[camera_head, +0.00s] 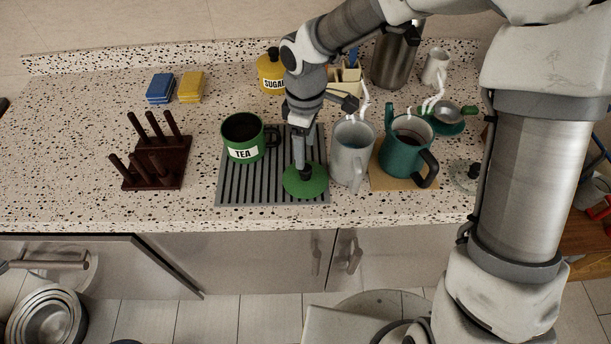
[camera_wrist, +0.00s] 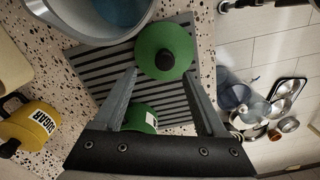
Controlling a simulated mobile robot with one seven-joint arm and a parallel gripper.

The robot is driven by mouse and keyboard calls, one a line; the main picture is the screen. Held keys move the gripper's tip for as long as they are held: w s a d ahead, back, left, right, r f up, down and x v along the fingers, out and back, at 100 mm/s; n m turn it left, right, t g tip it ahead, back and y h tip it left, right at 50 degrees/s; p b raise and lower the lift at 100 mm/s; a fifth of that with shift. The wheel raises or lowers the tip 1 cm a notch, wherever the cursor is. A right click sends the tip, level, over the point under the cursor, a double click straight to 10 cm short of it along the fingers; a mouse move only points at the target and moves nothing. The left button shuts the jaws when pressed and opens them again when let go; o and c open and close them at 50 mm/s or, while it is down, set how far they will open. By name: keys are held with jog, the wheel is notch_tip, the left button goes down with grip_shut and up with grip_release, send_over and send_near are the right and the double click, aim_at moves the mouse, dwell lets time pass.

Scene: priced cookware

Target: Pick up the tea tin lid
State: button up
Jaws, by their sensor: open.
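The green tea tin lid (camera_head: 312,187) lies with its dark knob up on the front right of the grey ribbed mat (camera_head: 228,188). The lid also shows in the wrist view (camera_wrist: 160,38). My gripper (camera_head: 303,164) points down over the lid, open and empty. In the wrist view its fingertips (camera_wrist: 161,73) are spread wide, with the knob just beyond the gap between them. I cannot tell whether they touch the lid. The green tea tin (camera_head: 243,138), labelled TEA, stands open at the mat's back left; in the wrist view it (camera_wrist: 139,116) is partly hidden.
A grey pitcher (camera_head: 351,155) stands close to the lid's right, and a teal kettle (camera_head: 405,150) is beyond it. A yellow sugar tin (camera_head: 270,74) is behind my arm. A dark wooden rack (camera_head: 155,165) stands left of the mat. The counter's front edge is near.

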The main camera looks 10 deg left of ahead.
aim_at(306, 167)
jog(key=shift+s+d+f, duration=0.1)
jog(key=shift+s+f, duration=0.1)
jog(key=shift+f, duration=1.55)
jog(key=shift+s+f, duration=0.2)
jog(key=shift+f, duration=1.55)
grip_shut()
